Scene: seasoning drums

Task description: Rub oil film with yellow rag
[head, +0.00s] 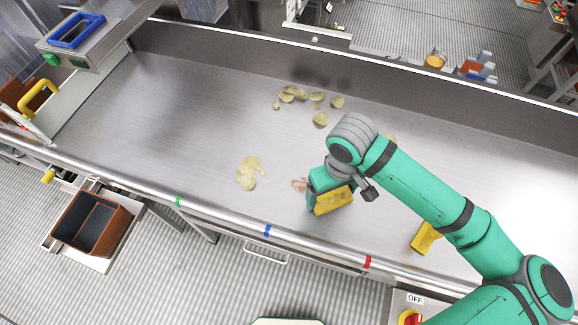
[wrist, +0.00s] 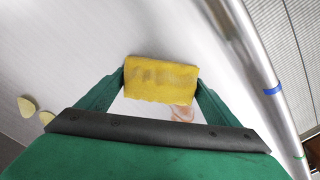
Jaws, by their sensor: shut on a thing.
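A yellow rag (head: 334,200) is held in my gripper (head: 328,198), low over the metal trough surface near its front rail. In the wrist view the yellow rag (wrist: 160,80) sits between both fingers of my gripper (wrist: 160,85), with darker smudges across its face. A reddish-brown oil film (head: 299,185) shows just left of my gripper. In the wrist view a bit of the oil film (wrist: 182,113) shows by the rag's lower edge; the rag and gripper may hide the rest. I cannot tell whether the rag touches the surface.
Chips lie on the trough (head: 150,110) in a near pile (head: 247,173) and a far group (head: 296,94). Another yellow piece (head: 426,238) lies partly behind my arm. Blue (head: 267,231) and red (head: 367,262) marks are on the front rail. A brown bin (head: 90,228) stands front left.

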